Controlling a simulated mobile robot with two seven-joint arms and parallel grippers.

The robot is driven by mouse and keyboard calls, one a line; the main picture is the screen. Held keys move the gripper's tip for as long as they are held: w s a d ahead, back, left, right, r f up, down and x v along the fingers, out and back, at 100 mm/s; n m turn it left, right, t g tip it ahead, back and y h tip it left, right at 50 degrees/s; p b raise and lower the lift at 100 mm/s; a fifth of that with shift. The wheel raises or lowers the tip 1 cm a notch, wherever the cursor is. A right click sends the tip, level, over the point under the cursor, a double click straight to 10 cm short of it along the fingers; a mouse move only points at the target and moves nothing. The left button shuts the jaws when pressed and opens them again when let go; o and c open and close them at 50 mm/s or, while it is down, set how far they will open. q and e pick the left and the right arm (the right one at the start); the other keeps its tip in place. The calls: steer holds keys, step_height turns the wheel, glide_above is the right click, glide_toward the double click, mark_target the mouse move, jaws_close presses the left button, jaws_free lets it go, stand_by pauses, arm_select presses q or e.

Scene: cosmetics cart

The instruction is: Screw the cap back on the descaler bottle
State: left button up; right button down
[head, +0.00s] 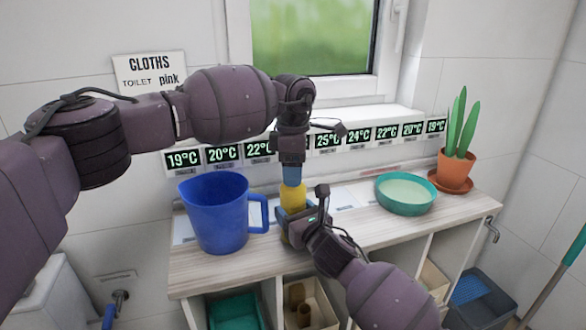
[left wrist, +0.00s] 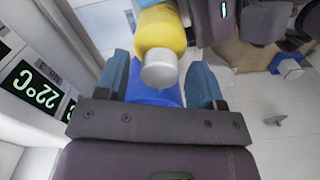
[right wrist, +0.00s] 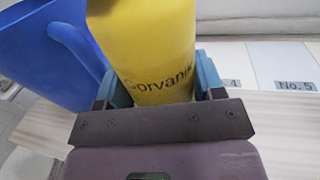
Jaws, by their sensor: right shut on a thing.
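The yellow descaler bottle (head: 293,195) stands upright over the cart top. My right gripper (head: 296,215) is shut on its lower body; in the right wrist view the bottle (right wrist: 150,45), lettered "Gorvanik", sits between the fingers (right wrist: 160,88). My left gripper (head: 291,178) points down right above the bottle. In the left wrist view a grey cap (left wrist: 160,70) shows at the end of the yellow bottle (left wrist: 158,30), between the open left fingers (left wrist: 159,78), with gaps on both sides. Whether the cap is fully seated cannot be told. The head view hides it behind the left fingers.
A blue jug (head: 212,215) stands close left of the bottle. A teal bowl (head: 405,195) and a potted plant (head: 456,160) stand to the right. Temperature displays (head: 328,141) line the wall behind. Some cart top between bottle and bowl is free.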

arm_select(q)
steer(key=shift+r, duration=2.25)
steer(key=shift+c, duration=0.4)
